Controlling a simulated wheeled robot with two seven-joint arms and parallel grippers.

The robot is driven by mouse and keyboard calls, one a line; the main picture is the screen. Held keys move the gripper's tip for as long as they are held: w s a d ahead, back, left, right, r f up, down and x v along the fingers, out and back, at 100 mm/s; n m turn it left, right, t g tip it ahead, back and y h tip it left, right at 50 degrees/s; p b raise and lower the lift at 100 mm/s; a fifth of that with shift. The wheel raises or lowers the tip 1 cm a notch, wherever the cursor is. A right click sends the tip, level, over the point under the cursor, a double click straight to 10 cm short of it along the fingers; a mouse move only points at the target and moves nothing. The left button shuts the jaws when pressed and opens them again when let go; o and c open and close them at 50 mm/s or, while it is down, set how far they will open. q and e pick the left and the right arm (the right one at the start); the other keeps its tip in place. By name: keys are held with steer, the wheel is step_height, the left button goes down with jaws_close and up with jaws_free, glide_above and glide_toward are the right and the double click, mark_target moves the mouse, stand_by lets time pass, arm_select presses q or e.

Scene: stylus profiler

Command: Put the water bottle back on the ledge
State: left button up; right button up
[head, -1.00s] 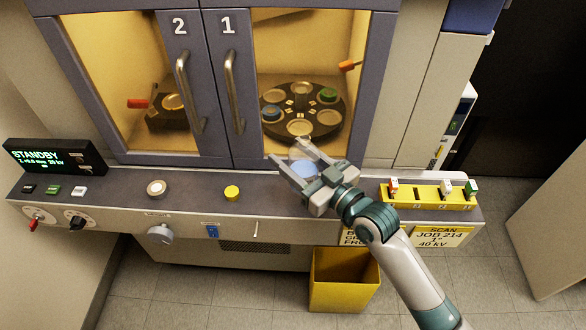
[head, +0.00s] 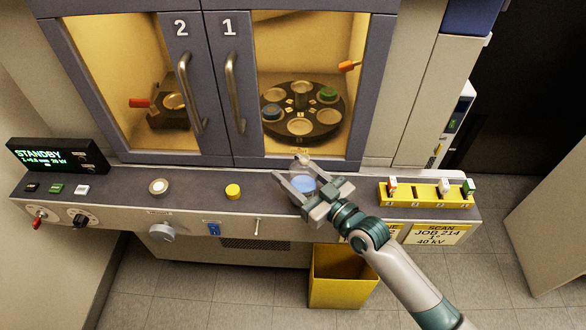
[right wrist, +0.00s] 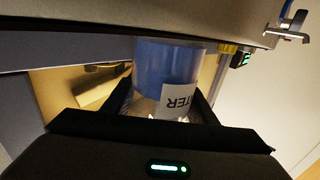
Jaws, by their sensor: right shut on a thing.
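The water bottle (right wrist: 168,65) shows in the right wrist view as a clear bottle with a blue band and a white label with part of the word "WATER". In the head view its pale blue part (head: 303,185) shows between the fingers of my right gripper (head: 298,178). My right gripper is shut on the bottle, over the right part of the grey ledge (head: 275,187) in front of door 1. I cannot tell whether the bottle's base touches the ledge. My left gripper is not in view.
On the ledge are a yellow button (head: 233,191), a white button (head: 158,186), a display (head: 57,156) reading STANDBY and a yellow rack (head: 425,196) with small pieces. A yellow bin (head: 340,285) stands below. The cabinet doors (head: 213,90) are shut behind the ledge.

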mark_target(313, 189)
steer(key=shift+f, duration=0.15)
steer(key=o, duration=1.4)
steer(key=shift+s+d, duration=0.35)
steer(key=shift+s, duration=0.05)
steer(key=b+v, duration=0.3)
steer(key=v, duration=0.8)
